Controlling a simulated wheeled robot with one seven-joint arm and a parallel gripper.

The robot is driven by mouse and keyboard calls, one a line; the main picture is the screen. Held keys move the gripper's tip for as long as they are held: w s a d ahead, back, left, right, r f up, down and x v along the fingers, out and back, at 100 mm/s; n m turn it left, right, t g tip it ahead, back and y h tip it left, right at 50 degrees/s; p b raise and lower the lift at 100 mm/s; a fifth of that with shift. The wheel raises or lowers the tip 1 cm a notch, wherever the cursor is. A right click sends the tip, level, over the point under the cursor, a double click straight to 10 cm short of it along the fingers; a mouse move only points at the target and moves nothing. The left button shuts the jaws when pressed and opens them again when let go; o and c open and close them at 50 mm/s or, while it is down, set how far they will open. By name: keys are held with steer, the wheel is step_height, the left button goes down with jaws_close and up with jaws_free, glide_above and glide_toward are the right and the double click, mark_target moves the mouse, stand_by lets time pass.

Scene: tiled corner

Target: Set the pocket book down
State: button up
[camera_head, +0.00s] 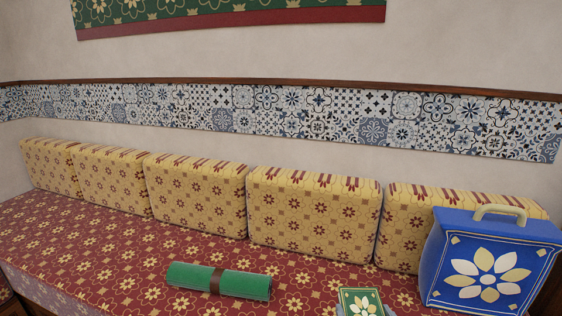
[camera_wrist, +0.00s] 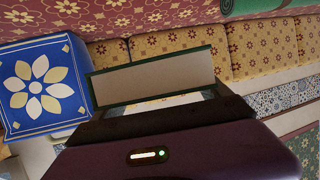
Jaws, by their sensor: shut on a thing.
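The pocket book (camera_head: 360,301) has a green cover with a pale flower and shows at the bottom edge of the head view, in front of the patterned bench seat. In the wrist view the book (camera_wrist: 155,78) shows its pale page edge between green covers. My gripper (camera_wrist: 158,108) is shut on the book, with the book standing out beyond the dark jaws. The head view cuts off the book's lower part and most of my gripper. I cannot tell whether the book touches the seat.
The red flowered bench seat (camera_head: 110,248) carries a rolled green mat (camera_head: 240,285) to the left of the book. A blue bag (camera_head: 490,262) with a flower and beige handle stands at the right. Yellow cushions (camera_head: 312,215) line the wall. The seat's left part is clear.

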steer(key=s+d+f+y, duration=0.1)
steer(key=s+f, duration=0.5)
steer(key=s, duration=0.7)
steer(key=shift+n, duration=0.4)
steer(key=s+r+p, duration=0.1)
steer(key=p, duration=0.4)
steer(key=r+p, duration=0.1)
steer(key=p, duration=0.4)
steer(key=s+r+p, duration=0.1)
steer(key=r+p, duration=0.1)
steer(key=p, duration=0.3)
steer(key=shift+s+d, duration=0.1)
steer(key=shift+s, duration=0.2)
steer(key=shift+f, duration=0.1)
steer(key=shift+f, duration=0.1)
